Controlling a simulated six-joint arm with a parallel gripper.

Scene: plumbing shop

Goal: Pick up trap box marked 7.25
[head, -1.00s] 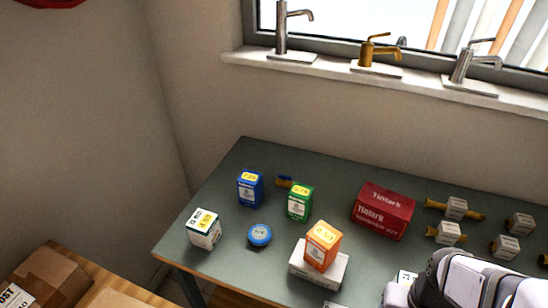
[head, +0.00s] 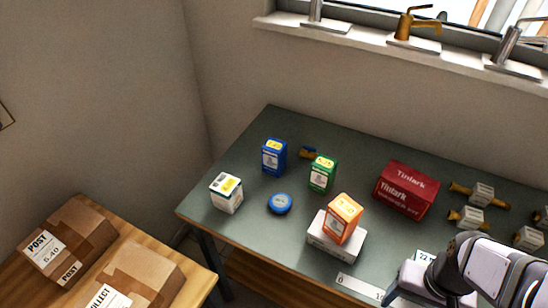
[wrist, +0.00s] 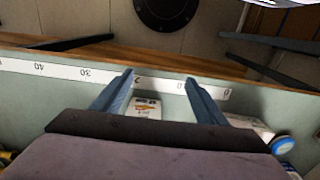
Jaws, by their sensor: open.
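Four small upright boxes with yellow price stickers are in the head view: a blue box (head: 274,157), a green box (head: 322,173), a white box (head: 227,193) and an orange box (head: 343,218). The orange one stands on a pale grey box (head: 335,238). The sticker figures are too small to read surely, so I cannot tell which is 7.25. My gripper is open and empty in the wrist view (wrist: 159,80), above the bench's front edge. In the head view my arm is at the lower right, apart from these boxes.
The green bench (head: 245,160) also holds a blue round tin (head: 280,204), a red box (head: 406,190) and brass fittings with tags. A ruler strip (head: 360,288) lies along the front edge. Cardboard parcels (head: 67,239) sit on a wooden table at the left.

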